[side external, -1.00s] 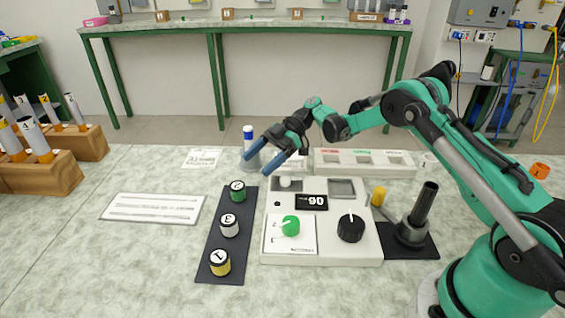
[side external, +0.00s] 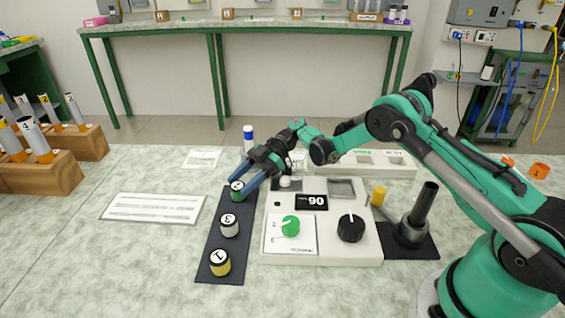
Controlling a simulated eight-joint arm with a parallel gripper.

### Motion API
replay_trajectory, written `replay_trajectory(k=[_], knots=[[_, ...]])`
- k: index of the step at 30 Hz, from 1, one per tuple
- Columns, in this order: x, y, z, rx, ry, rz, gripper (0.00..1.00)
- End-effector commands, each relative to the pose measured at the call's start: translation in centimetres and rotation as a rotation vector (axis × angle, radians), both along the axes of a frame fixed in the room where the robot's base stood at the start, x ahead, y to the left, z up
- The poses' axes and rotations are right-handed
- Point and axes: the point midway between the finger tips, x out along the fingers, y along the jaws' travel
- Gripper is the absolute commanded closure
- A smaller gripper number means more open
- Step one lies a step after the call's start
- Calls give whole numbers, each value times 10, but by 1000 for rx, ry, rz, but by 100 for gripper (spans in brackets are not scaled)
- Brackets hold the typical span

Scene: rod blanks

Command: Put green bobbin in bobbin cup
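The green bobbin (side external: 236,194), with a white top marked 2, stands upright at the far end of a dark strip (side external: 212,240). My gripper (side external: 239,189) has its two blue fingers reaching down and left, one on each side of the bobbin's top. The fingers look spread; I cannot tell whether they touch it. Part of the bobbin is hidden by the fingers. I cannot tell for sure which thing is the bobbin cup.
A white bobbin (side external: 229,225) and a yellow bobbin (side external: 220,262) stand nearer on the strip. A white control box (side external: 320,254) with knobs is to the right. A blue-capped bottle (side external: 248,137) stands behind my gripper. A white card (side external: 152,207) lies left.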

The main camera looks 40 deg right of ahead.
Motion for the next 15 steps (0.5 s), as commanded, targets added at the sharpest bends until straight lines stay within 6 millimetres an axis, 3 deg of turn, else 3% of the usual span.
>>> replay_trajectory(k=[1,4,5,15], knots=[[0,0,0,0,0,0,68],[0,0,0,0,0,0,96],[0,0,0,0,0,0,100],[0,0,3,0,0,0,100]])
